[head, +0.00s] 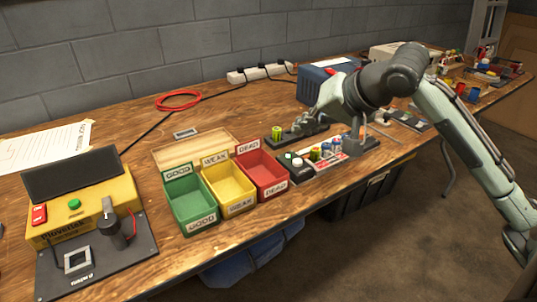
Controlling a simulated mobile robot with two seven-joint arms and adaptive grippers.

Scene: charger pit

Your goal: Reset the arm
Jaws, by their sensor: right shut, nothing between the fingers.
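My right arm comes in from the right, over the back of the bench. Its gripper (303,123) hangs low near a dark rack and is shut with nothing held. A green battery (277,132) stands upright at the left end of that rack, just left of the gripper. Part of the rack is hidden behind my wrist. In front of it, a small tray (325,162) holds several coloured batteries. My left gripper is not in view.
Open green (190,206), yellow (228,191) and red (263,178) bins stand mid-bench. A yellow tester (85,216) is at the left. A blue box (318,83) and white power strip (260,73) sit behind. A red cable coil (179,98) lies on clear wood.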

